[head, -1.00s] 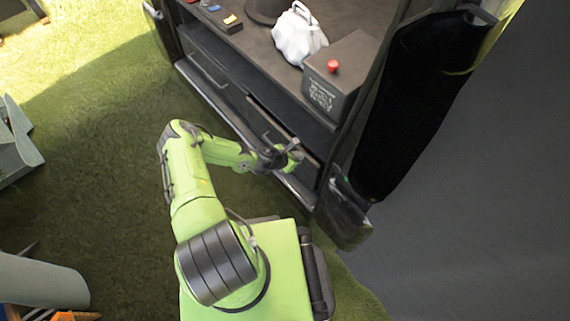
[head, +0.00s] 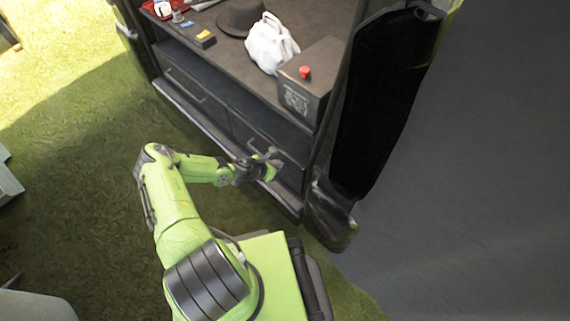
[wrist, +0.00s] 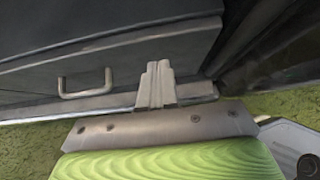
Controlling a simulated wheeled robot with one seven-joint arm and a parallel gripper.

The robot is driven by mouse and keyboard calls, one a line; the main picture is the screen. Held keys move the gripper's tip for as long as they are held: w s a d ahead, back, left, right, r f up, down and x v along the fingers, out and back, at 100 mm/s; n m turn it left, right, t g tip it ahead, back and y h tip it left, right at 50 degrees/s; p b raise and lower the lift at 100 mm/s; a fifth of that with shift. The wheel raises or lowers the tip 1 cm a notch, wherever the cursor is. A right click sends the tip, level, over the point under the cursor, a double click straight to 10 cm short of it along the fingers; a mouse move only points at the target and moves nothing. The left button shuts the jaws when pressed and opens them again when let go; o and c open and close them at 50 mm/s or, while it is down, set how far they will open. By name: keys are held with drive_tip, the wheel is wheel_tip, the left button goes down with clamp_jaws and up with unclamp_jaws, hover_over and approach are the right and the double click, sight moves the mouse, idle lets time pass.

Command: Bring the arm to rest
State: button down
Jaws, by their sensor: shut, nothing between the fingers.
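My gripper (head: 272,159) is at the end of my green arm, in front of the dark cabinet (head: 207,104) and close to its right-hand drawer. In the wrist view my gripper (wrist: 156,84) shows its two fingers together, with nothing between them. A drawer with a U-shaped handle (wrist: 86,84) lies beyond and to the left of the fingers there. The fingers appear apart from the handle. I cannot tell whether they touch the cabinet's lower ledge.
On the cabinet top stand a dark box with a red button (head: 305,72), a white bag (head: 270,43) and a dark hat (head: 241,17). A long black hanging item (head: 385,100) is at the right. Grass (head: 75,150) to the left is mostly clear.

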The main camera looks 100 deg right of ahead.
drive_tip(key=p+v, duration=0.3)
drive_tip(key=v, duration=0.7)
drive_tip(key=shift+w+a+p, duration=0.2)
drive_tip(key=shift+w+p, duration=0.15)
drive_tip(key=shift+w, duration=0.1)
